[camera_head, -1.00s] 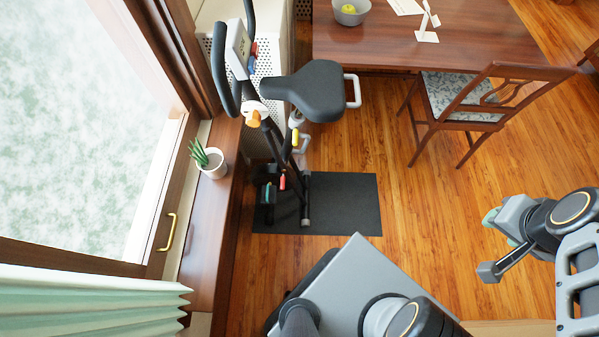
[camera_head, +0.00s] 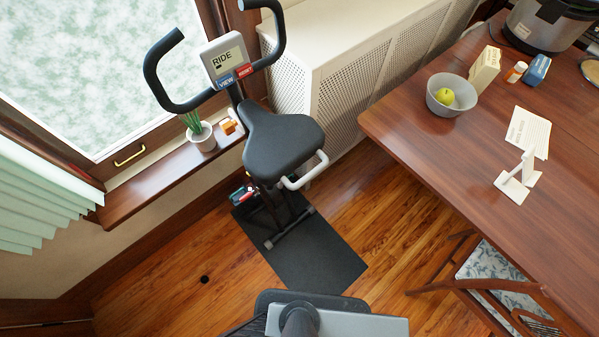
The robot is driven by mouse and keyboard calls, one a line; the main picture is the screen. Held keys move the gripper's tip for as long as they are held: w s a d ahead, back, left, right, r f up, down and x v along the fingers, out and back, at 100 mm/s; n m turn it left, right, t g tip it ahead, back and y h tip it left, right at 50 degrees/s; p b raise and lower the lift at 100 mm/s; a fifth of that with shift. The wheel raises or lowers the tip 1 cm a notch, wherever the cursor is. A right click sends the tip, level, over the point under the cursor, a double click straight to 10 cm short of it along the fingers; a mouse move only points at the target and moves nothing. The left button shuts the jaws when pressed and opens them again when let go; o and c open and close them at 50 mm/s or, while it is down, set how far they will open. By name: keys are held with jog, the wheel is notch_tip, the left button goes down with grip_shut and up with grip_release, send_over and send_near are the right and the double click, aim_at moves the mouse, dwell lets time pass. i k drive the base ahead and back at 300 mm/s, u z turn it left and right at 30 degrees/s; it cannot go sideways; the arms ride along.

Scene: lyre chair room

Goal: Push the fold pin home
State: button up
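The folding exercise bike (camera_head: 284,147) stands on a dark mat (camera_head: 315,252) beside the window. Its black seat, handlebars and a display reading "RIDE" (camera_head: 226,59) face up at me. A small red and teal part (camera_head: 240,194) shows low on the bike's left side. I cannot make out the fold pin for sure; the seat hides much of the frame below it. My gripper is out of view.
A wooden table (camera_head: 425,150) with a bowl (camera_head: 451,94) stands at the right, with a chair (camera_head: 500,285) below it. A white radiator cover (camera_head: 345,75) is behind the bike. A plant (camera_head: 199,131) sits on the sill. Wood floor lies open left of the mat.

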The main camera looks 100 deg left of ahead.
aim_at(242, 200)
jog(key=i, duration=0.9)
jog(key=u, duration=4.55)
